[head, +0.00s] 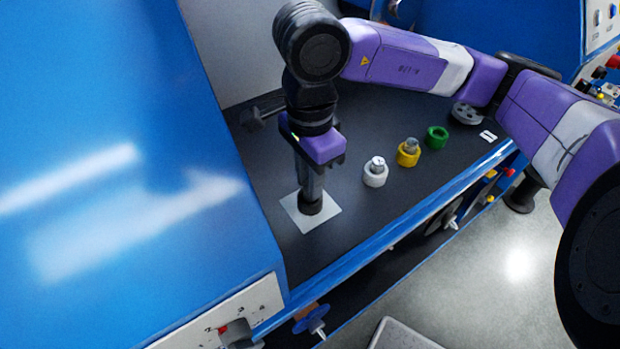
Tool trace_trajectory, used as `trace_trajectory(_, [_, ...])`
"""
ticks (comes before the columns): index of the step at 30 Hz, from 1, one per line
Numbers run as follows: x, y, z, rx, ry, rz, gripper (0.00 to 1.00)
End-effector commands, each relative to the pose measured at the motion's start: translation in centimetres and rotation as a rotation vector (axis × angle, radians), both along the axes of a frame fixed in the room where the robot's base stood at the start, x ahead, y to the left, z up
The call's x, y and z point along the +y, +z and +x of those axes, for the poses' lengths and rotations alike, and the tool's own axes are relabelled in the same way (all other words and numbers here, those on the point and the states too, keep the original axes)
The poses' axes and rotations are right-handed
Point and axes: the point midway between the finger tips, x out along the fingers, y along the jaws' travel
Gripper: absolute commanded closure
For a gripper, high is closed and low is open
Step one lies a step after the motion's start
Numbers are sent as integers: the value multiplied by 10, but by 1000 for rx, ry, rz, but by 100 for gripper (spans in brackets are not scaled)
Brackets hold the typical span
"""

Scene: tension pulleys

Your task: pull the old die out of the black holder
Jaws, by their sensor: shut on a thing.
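The black holder (312,208) stands upright on a white square (292,212) on the dark bench top, left of the middle. My gripper (311,190) points straight down right over the holder, with its fingers at the holder's top. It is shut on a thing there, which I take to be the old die. The die itself is hidden by the fingers and the holder, so I cannot tell how far it sits in the holder.
To the right stand a white holder (375,179) and a yellow holder (407,159), each with a metal piece in it, and a green holder (436,138). A grey wheel (466,114) lies farther back. A large blue housing (130,170) rises close on the left.

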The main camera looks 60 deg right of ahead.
Motion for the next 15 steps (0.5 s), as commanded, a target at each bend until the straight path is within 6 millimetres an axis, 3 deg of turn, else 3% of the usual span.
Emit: trace_trajectory(15, [0,10,0,0,0,0,100])
